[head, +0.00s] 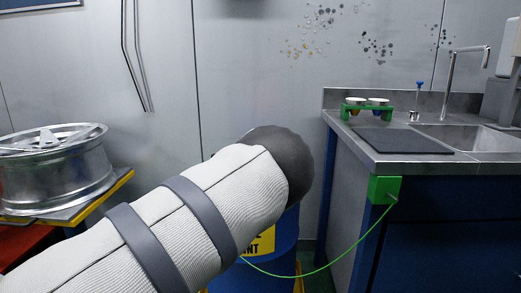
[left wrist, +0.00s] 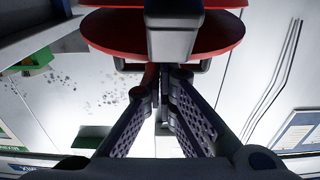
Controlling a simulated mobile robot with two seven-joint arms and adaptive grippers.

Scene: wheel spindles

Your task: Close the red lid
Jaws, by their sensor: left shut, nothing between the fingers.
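The red lid (left wrist: 110,32) shows at the top of the left wrist view as a broad red disc with a second red edge above it. In the head view my left arm comes in from the left and hides the lid and the gripper. A blue drum (head: 284,245) with a yellow label stands partly hidden behind the arm. My right gripper is not in view.
A metal wheel rim (head: 62,165) lies on a yellow-edged stand at left. At right is a steel sink counter (head: 395,165) with a green cup holder (head: 366,110) and dark mat (head: 402,140). A green cable (head: 345,253) hangs from a green box (head: 384,189) toward the drum.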

